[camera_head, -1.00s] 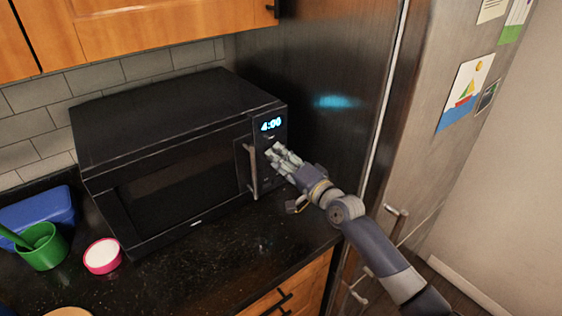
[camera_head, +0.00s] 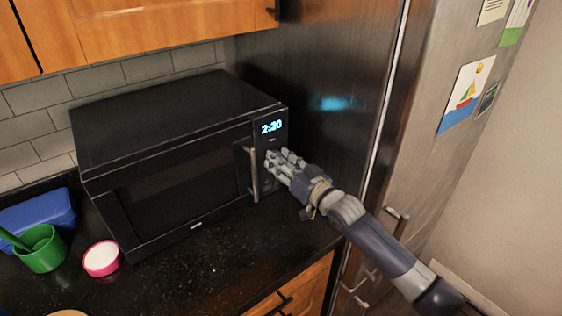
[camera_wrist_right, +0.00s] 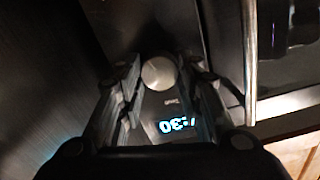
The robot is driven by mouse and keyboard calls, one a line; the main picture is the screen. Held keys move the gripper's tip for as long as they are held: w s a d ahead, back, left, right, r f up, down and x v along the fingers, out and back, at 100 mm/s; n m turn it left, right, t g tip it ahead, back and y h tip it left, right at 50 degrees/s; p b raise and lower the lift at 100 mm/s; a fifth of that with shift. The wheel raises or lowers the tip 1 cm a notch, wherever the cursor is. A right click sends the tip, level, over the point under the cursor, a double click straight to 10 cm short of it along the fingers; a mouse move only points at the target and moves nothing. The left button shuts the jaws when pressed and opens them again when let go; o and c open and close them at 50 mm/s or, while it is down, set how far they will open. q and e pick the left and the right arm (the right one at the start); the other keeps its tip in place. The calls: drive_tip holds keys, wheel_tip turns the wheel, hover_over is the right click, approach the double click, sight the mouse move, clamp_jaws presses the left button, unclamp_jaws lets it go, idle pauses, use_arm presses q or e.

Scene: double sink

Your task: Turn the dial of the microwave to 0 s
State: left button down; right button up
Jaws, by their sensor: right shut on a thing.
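The black microwave (camera_head: 175,115) stands on the dark counter with its door closed. My right gripper (camera_head: 274,162) is at the control panel, just right of the door handle (camera_head: 253,172), and covers the dial in the head view. In the right wrist view the round, pale dial (camera_wrist_right: 158,74) sits between the fingers, and the gripper is shut on it. My left gripper is not in view.
A metal fridge (camera_head: 350,110) stands close on the right of the microwave. A green cup (camera_head: 42,250), a pink-rimmed bowl (camera_head: 101,258) and a blue container (camera_head: 40,212) are at the left. Orange cabinets (camera_head: 160,25) hang above. The counter before the microwave is clear.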

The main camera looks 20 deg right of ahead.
drive_tip(key=shift+f+n+p, duration=0.15)
drive_tip(key=shift+n+p, duration=0.5)
drive_tip(key=shift+n, duration=15.65)
drive_tip(key=o, duration=1.1)
drive_tip(key=shift+c, duration=0.2)
